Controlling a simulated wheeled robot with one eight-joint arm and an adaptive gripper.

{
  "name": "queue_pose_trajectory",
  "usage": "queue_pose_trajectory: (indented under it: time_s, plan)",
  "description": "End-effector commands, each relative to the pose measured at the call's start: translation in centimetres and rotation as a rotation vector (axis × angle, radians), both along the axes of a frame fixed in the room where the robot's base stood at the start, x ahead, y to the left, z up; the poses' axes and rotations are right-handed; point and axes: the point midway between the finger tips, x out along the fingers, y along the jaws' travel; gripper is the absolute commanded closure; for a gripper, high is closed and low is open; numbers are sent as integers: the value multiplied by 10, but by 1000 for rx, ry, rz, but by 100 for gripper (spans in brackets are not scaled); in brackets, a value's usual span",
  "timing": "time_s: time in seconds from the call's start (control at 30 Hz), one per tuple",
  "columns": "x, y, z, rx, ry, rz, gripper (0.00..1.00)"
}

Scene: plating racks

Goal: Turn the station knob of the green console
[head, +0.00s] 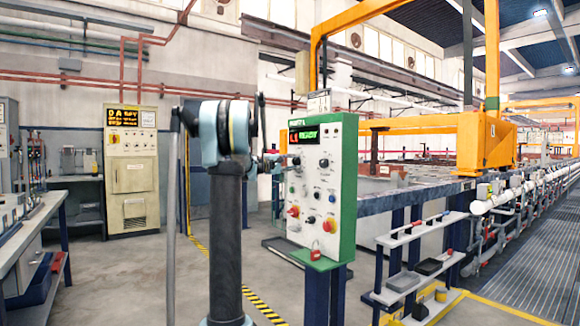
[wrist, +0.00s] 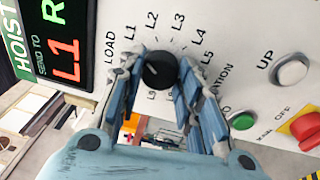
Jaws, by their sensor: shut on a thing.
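The green console (head: 349,190) stands right of centre in the head view, with a white front panel and a lit display (head: 304,134) reading L1 READY. In the wrist view the display (wrist: 66,45) shows L1 under SEND TO. The black station knob (wrist: 158,71) is on the white panel (wrist: 225,30), ringed by the labels LOAD and L1 to L5. My gripper (wrist: 159,78) is shut on the knob, one blue-padded finger on each side. In the head view my gripper (head: 272,162) reaches the console's left side, and the knob is hard to make out there.
UP button (wrist: 290,71), a green button (wrist: 243,139) and a red OFF switch (wrist: 306,127) sit right of the knob. Open floor lies left.

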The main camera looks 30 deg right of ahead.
Motion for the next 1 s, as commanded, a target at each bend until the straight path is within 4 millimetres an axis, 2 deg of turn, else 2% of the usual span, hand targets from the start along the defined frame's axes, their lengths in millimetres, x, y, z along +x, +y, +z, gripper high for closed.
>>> queue_pose_trajectory:
  time_s: [0.17,0.2,0.27,0.67,0.87,1.0]
  plan:
    - [0,1,-2,4,-1,2,92]
    - [1,1,-2,4,-1,2,59]
    - [1,1,-2,3,-1,2,46]
    - [0,4,-1,1,0,3,46]
    - [-3,28,-3,1,1,5,46]
    - [-8,55,-4,1,1,5,46]
